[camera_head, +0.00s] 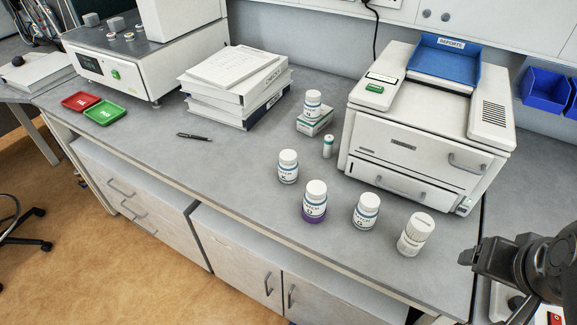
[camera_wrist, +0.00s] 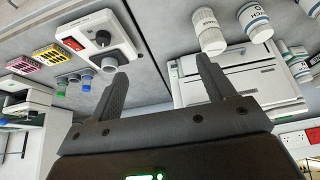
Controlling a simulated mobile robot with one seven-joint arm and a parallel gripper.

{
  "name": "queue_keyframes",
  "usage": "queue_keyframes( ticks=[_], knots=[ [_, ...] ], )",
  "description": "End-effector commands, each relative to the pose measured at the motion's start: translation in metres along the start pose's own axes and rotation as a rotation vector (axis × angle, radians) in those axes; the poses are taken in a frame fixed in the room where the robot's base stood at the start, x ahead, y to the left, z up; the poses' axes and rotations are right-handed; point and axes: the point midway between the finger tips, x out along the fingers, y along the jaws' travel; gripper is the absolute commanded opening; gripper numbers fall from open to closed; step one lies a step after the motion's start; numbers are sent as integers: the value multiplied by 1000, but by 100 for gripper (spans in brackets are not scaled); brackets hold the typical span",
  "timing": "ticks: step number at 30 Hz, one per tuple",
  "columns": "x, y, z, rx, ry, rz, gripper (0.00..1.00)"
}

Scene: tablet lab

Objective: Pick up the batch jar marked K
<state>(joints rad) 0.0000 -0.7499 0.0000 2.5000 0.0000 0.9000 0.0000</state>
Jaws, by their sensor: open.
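The jar that appears to be marked K (camera_head: 288,167) is white with a blue-banded label. It stands upright on the grey bench, left of the other front jars; its letter is small. A jar with a purple base (camera_head: 314,201), another white jar (camera_head: 365,211) and a jar with no readable letter (camera_head: 414,234) stand to its right. One more jar (camera_head: 312,103) stands on a small green-and-white box. My gripper (camera_head: 470,254) is at the far right, well away from the K jar. In the wrist view my gripper (camera_wrist: 162,66) is open and empty; I cannot tell which jar there is K.
A white printer (camera_head: 425,135) with a blue tray stands behind the jars. A small green-and-white vial (camera_head: 328,146) stands near the K jar. Thick binders (camera_head: 225,95), a pen (camera_head: 194,137) and red and green trays (camera_head: 104,113) lie leftward.

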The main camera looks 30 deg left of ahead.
Motion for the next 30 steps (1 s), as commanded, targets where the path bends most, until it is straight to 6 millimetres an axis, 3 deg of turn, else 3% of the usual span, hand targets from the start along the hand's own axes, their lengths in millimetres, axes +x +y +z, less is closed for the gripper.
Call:
queue_keyframes(
  ticks=[8,14,23,30],
  knots=[
    [1,-3,-5,-8,-2,-4,75],
    [11,-33,-43,-68,-23,-34,75],
    [45,-132,-110,-200,-54,-95,75],
    [81,-242,-131,-310,-75,-145,75]
  ],
)
